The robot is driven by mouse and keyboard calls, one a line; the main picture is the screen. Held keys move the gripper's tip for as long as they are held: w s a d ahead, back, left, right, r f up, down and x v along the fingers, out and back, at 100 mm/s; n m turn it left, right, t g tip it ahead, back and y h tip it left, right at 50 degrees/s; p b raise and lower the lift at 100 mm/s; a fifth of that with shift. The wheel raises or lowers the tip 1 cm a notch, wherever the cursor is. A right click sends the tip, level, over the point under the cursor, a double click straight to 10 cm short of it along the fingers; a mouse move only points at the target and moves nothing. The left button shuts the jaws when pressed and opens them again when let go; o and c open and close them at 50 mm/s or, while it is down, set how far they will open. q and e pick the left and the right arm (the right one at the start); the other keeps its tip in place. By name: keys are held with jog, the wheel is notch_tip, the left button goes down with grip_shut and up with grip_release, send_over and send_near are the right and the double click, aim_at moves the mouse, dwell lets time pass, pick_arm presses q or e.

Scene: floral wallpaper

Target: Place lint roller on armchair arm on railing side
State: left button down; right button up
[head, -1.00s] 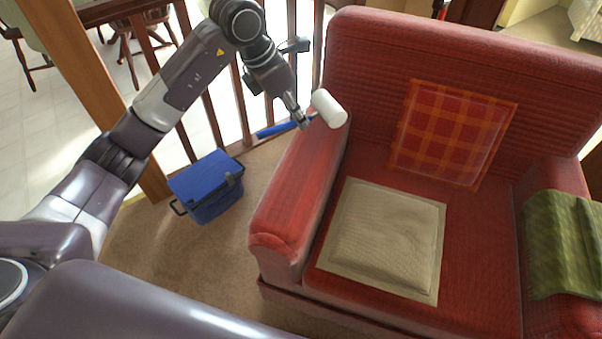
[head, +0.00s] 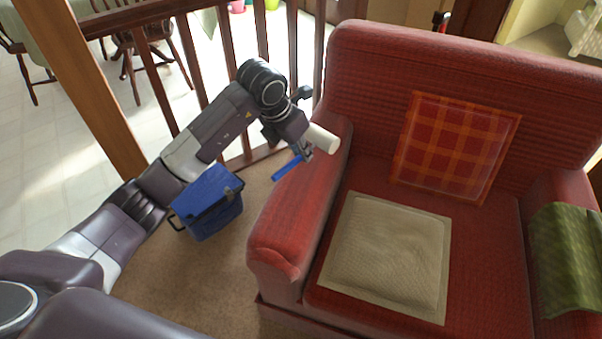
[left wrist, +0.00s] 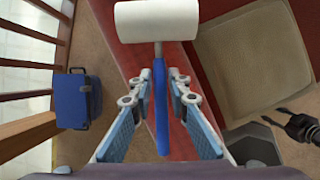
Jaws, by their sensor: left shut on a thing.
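The lint roller has a white roll (head: 321,139) and a blue handle (head: 287,168). My left gripper (head: 305,150) is shut on it, over the left arm of the red armchair (head: 296,210), the arm beside the railing. In the left wrist view the white roll (left wrist: 157,20) is at the top and the blue handle (left wrist: 161,105) runs down between the fingers of my left gripper (left wrist: 160,95). The red armchair arm lies beneath the roller there. I cannot tell whether the roller touches the arm.
A wooden railing (head: 228,48) stands left of the armchair. A blue cooler box (head: 209,202) sits on the carpet in front of it. The seat holds a beige cushion (head: 388,256) and a plaid pillow (head: 455,146). A green cloth (head: 568,258) covers the right arm.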

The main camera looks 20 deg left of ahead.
aim_at(293, 160)
pick_arm(q)
notch_tip(293, 160, down, 8)
jog(key=shift+b, duration=0.35)
pick_arm(e)
jog(key=r, duration=0.1)
jog(key=w+r, duration=0.1)
jog(key=shift+w+a+r, duration=0.1)
jog(key=shift+w+r, duration=0.2)
pick_arm(q)
jog(key=c, duration=1.8)
grip_release()
jog(key=shift+c, duration=0.2)
pick_arm(e)
jog(key=shift+r, duration=0.15)
pick_arm(q)
jog(key=shift+r, duration=0.15)
jog(key=p+v, duration=0.1)
jog(key=v, duration=1.1)
pick_arm(e)
jog(key=s+f, duration=0.2)
jog(key=f, duration=0.2)
jog(key=shift+s+d+f, duration=0.2)
jog(key=shift+s+f, duration=0.05)
jog(key=shift+s, duration=0.15)
